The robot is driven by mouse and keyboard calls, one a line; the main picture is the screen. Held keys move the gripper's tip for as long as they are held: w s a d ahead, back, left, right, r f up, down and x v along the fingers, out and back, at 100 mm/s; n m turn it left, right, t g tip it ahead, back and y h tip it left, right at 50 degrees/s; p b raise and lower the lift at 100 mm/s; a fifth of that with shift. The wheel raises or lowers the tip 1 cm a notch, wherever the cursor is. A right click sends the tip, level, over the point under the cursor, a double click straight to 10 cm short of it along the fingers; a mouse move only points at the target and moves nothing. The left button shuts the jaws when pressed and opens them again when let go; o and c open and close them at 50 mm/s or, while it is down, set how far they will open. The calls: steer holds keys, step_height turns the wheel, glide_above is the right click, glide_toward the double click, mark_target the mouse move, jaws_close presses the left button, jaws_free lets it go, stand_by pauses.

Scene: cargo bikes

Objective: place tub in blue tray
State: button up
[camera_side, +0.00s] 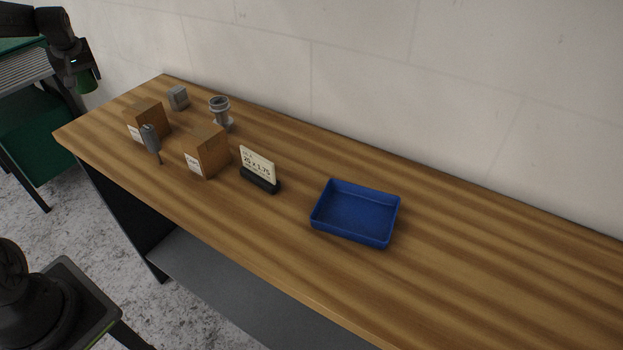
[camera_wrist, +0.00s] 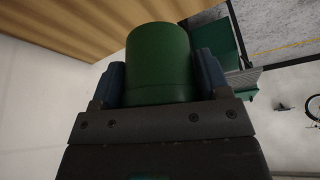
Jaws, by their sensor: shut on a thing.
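The blue tray (camera_side: 355,214) sits empty on the wooden bench, right of the middle in the side view. A green tub (camera_wrist: 158,62) is between the fingers of my gripper (camera_wrist: 160,80) in the wrist view, and the fingers are shut on its two sides. In the side view the tub (camera_side: 87,81) shows small at the upper left, partly hidden by my gripper (camera_side: 82,68). My gripper holds it in the air beyond the bench's left end, far from the tray.
The bench right of the tray is clear.

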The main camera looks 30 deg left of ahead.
steer(key=w+d+m+t+h, duration=0.1)
steer(key=w+d+m, duration=0.2)
steer(key=d, duration=0.8)
steer(key=w+d+m, duration=0.3)
steer(key=w+d, duration=0.4)
steer(key=d, duration=0.5)
steer(key=w+d+m+t+h, duration=0.1)
steer(key=w+d+m, duration=0.2)
steer(key=d, duration=0.8)
steer(key=shift+w+d+r+m+t+h, duration=0.15)
steer(key=shift+w+m, duration=0.05)
steer(key=shift+w, duration=0.35)
steer(key=shift+w+d+r+m+t+h, duration=0.15)
steer(key=shift+w+m, duration=0.05)
steer(key=shift+w, duration=0.35)
steer(key=s+d+m+h, duration=0.2)
steer(key=d+m, duration=0.2)
steer(key=d, duration=1.3)
steer(key=m+h, duration=0.1)
steer(key=m, duration=0.3)
glide_above(362, 212)
steer(key=s+a, duration=0.1)
steer(key=s, duration=0.1)
step_height(362, 212, down, 6)
steer(key=shift+w+a+f, duration=0.1)
steer(key=shift+w+f, duration=0.05)
steer(key=shift+f, duration=0.1)
steer(key=shift+d+f, duration=0.3)
steer(key=shift+d, duration=0.05)
steer(key=shift+f, duration=1.9)
